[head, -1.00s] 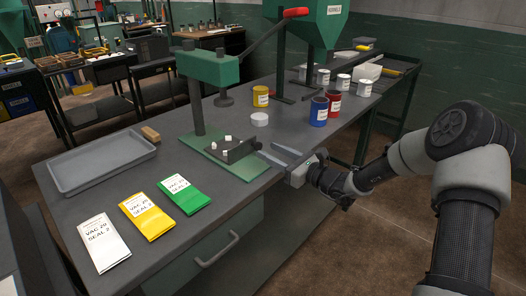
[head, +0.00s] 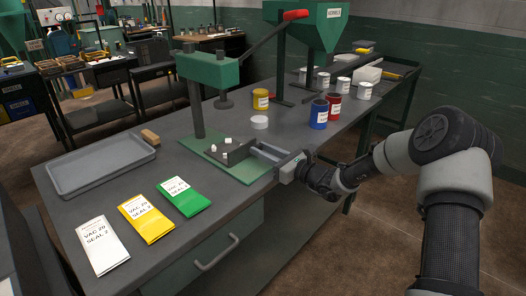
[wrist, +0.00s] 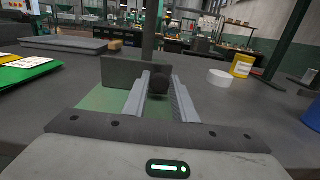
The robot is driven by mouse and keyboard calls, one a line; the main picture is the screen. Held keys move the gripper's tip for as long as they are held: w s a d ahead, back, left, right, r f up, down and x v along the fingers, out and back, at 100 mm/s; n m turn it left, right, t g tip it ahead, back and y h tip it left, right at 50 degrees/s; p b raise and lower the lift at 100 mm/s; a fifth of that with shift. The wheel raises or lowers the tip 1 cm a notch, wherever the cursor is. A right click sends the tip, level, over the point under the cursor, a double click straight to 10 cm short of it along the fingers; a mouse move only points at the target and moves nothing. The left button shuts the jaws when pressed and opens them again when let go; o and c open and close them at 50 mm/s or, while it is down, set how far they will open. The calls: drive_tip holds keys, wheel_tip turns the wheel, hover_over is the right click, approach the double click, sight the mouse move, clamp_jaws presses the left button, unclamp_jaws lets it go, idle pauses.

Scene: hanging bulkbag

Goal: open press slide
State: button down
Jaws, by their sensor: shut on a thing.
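The green press (head: 210,70) stands on the bench with a red-tipped lever (head: 294,16) and a flat green base (head: 238,165). The dark grey press slide (head: 240,152) sits on the base, with small white cubes at its left side. In the wrist view, the slide's upright front plate (wrist: 122,74) faces me, and its dark round knob (wrist: 158,84) lies between my fingers. My gripper (head: 258,150) reaches in from the right and is shut on the knob. The fingers partly hide the knob in the head view.
A grey tray (head: 100,165) and white, yellow and green packets lie left on the bench. A white round lid (head: 260,122), a yellow can (head: 261,99), a blue can (head: 319,113) and a red can (head: 334,107) stand behind my gripper. A drawer handle (head: 217,254) juts from the bench front.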

drive_tip(key=p+v, duration=0.3)
drive_tip(key=v, duration=0.9)
drive_tip(key=shift+s+d+p, duration=0.25)
drive_tip(key=shift+s+p, duration=0.05)
drive_tip(key=shift+p, duration=0.05)
drive_tip(key=c, duration=1.5)
unclamp_jaws()
drive_tip(key=p+v, duration=0.1)
drive_tip(key=v, duration=1.6)
drive_tip(key=shift+d+p, duration=0.15)
drive_tip(key=shift+p, duration=0.25)
